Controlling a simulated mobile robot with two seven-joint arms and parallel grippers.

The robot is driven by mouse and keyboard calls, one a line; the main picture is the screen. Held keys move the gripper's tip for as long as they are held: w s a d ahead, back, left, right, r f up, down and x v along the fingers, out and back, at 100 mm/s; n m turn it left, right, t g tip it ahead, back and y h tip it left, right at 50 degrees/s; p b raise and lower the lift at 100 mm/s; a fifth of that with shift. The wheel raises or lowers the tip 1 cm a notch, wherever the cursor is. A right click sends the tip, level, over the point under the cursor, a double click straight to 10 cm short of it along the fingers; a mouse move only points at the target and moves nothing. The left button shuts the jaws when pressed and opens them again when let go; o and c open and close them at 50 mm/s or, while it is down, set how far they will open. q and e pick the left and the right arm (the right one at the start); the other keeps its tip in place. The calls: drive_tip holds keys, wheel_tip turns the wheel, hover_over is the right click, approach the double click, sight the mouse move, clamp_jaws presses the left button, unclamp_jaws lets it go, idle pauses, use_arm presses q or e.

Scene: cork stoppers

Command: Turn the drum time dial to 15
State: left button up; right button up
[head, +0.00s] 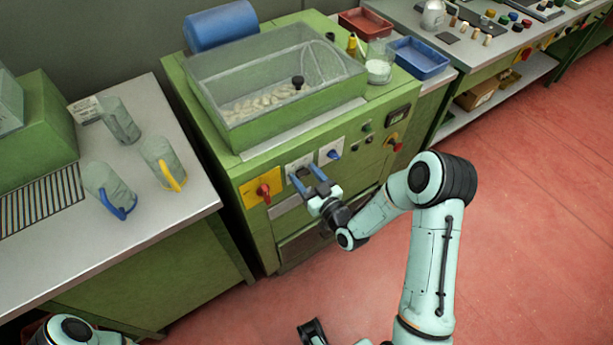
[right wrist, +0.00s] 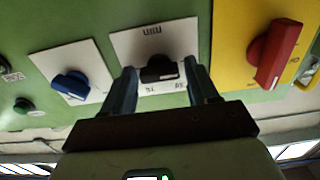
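The drum time dial is a black knob (right wrist: 159,70) on a white plate (right wrist: 190,38) marked "MIN", which appears upside down in the right wrist view. In the head view its plate (head: 297,162) is on the green machine's front, and the knob is mostly hidden by my gripper. My right gripper (head: 306,174) is at the plate, its blue fingers on either side of the knob. In the right wrist view the gripper (right wrist: 160,78) is open, with small gaps between knob and fingers. The pointer's exact reading is too small to tell.
A red switch (head: 264,192) on a yellow plate and a blue knob (head: 334,154) on a white plate flank the dial closely. A clear-lidded bin (head: 275,80) of corks tops the machine. A grey table (head: 150,215) with several jugs stands left. Red floor (head: 510,240) is open at right.

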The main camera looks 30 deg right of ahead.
drive_tip(key=c, duration=0.7)
